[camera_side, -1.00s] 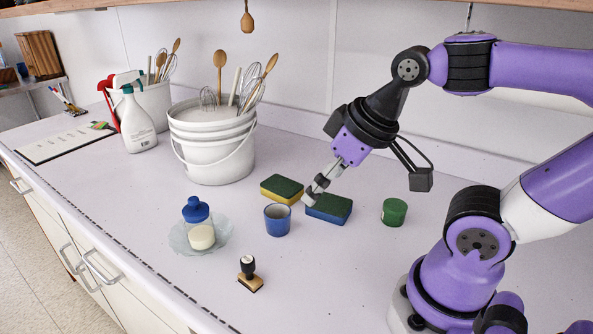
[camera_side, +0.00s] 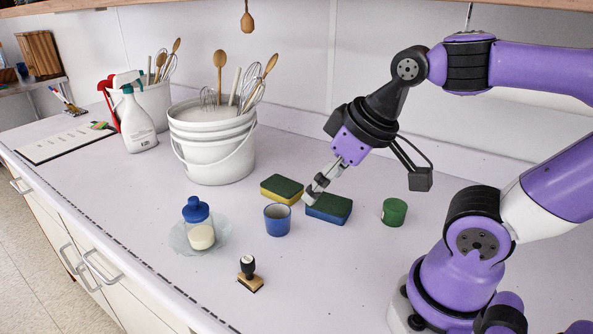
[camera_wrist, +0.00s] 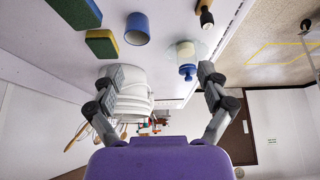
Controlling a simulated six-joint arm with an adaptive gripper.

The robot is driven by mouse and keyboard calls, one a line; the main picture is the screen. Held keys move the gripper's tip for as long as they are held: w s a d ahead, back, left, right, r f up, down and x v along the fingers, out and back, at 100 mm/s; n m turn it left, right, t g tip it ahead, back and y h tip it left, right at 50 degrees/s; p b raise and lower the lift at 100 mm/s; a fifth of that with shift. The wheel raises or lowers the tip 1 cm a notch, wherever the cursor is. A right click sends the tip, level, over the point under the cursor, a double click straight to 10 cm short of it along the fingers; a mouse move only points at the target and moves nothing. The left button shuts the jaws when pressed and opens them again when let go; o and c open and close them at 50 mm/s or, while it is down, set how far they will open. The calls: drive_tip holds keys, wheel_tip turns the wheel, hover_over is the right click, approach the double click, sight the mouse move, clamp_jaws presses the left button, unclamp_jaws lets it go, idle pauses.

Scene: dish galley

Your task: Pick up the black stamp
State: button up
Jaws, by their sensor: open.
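The black stamp (camera_side: 249,271) stands upright on the counter near its front edge, with a black handle and a light wooden base. It also shows at the top of the wrist view (camera_wrist: 206,16), partly cut off by the frame. My gripper (camera_side: 312,193) is beside the two sponges, behind and to the right of the stamp and well apart from it. In the wrist view my gripper (camera_wrist: 158,75) has its two fingers spread wide with nothing held between them.
A blue cup (camera_side: 277,220) stands between my gripper and the stamp. A blue-capped bottle (camera_side: 199,227) is left of the stamp. A yellow-green sponge (camera_side: 282,189), a blue-green sponge (camera_side: 329,208) and a green cylinder (camera_side: 394,212) lie around my gripper. White buckets (camera_side: 212,150) stand behind.

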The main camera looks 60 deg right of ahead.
drive_tip(key=shift+c, duration=0.2)
drive_tip(key=n+g+y, duration=0.2)
drive_tip(key=n+y, duration=0.1)
drive_tip(key=n, duration=0.4)
approach(249, 259)
drive_tip(key=shift+n, duration=0.3)
drive_tip(key=x, duration=0.5)
drive_tip(key=shift+a, duration=0.15)
drive_tip(key=shift+x, duration=2.9)
drive_tip(key=shift+d, duration=0.2)
clamp_jaws()
